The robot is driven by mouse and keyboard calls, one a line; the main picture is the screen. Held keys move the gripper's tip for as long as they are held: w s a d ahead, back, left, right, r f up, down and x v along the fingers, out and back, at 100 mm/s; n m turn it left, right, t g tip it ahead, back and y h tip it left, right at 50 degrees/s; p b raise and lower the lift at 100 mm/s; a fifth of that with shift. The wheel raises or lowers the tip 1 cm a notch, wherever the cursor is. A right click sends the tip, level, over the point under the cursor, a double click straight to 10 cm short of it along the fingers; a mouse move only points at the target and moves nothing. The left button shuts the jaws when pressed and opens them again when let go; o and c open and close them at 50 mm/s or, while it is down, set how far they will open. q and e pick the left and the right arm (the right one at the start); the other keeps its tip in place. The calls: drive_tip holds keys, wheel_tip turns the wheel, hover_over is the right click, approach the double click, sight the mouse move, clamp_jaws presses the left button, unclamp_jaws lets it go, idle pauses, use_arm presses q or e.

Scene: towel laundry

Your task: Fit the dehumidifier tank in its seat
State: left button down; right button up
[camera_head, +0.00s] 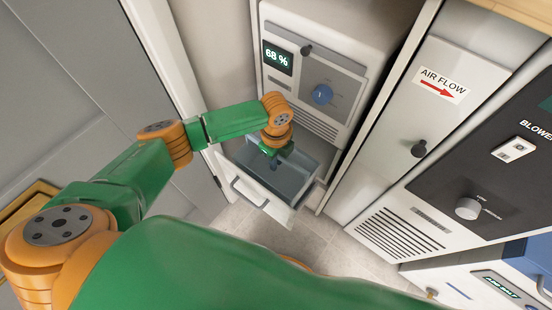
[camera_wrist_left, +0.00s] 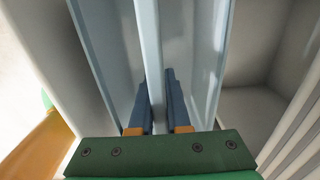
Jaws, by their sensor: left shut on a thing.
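The dehumidifier (camera_head: 318,75) is a white cabinet with a 68 % display and a blue knob. Its tank (camera_head: 305,187) is a translucent blue-grey open box low at the front of the cabinet, with a white front and bar handle (camera_head: 250,193) facing out. My left gripper (camera_head: 273,158) reaches into the top of the tank. In the left wrist view, its dark fingers (camera_wrist_left: 158,95) are shut on a pale blue bar (camera_wrist_left: 149,45) running across the tank between its side walls. How deep the tank sits in its seat is hidden. My right gripper is not in view.
A white panel with an AIR FLOW label (camera_head: 442,83) and a black knob stands right of the dehumidifier. A blower panel (camera_head: 490,150) is further right. A grey door (camera_head: 80,90) is at the left. Tiled floor (camera_head: 265,235) is bare below the tank.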

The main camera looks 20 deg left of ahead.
use_arm(q)
drive_tip(key=shift+f+b, duration=0.95)
drive_tip(key=shift+f, duration=0.75)
drive_tip(key=c, duration=0.8)
unclamp_jaws()
